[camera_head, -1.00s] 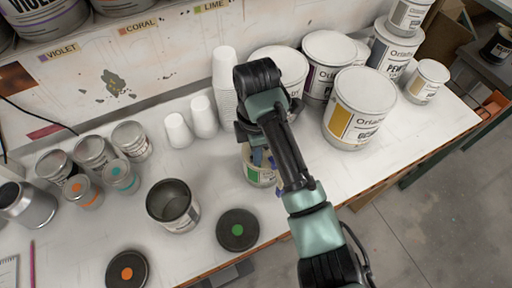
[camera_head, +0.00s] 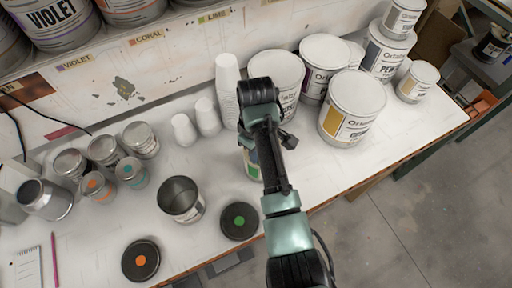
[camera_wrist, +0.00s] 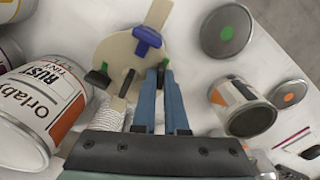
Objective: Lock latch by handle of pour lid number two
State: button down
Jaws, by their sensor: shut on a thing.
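The pour lid (camera_wrist: 115,48) is a beige disc in the wrist view, with a spout at the top and a blue block (camera_wrist: 147,40) by it. Dark handle pieces (camera_wrist: 97,76) stand at its lower edge. My gripper (camera_wrist: 163,72) has two blue fingers close together, shut on a dark piece at the lid's lower right edge, which I take for the latch handle. The fingertips largely cover that piece. In the head view, the green-labelled can (camera_head: 248,164) under my arm is mostly hidden. I cannot read a number on the lid or tell if the latch is locked.
White cup stacks (camera_head: 227,85) and large paint cans (camera_head: 352,100) stand behind and right. An open can (camera_head: 181,198), a green-dot lid (camera_head: 239,221) and an orange-dot lid (camera_head: 140,260) are at left. A rust-labelled can (camera_wrist: 38,105) is close left in the wrist view.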

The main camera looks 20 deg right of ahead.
jog(key=shift+m+p, duration=0.45)
jog(key=shift+m, duration=0.55)
jog(key=c, duration=0.9)
grip_release()
jog(key=shift+c, duration=0.2)
notch_tip(320, 180, up, 13)
jog(key=p, duration=0.4)
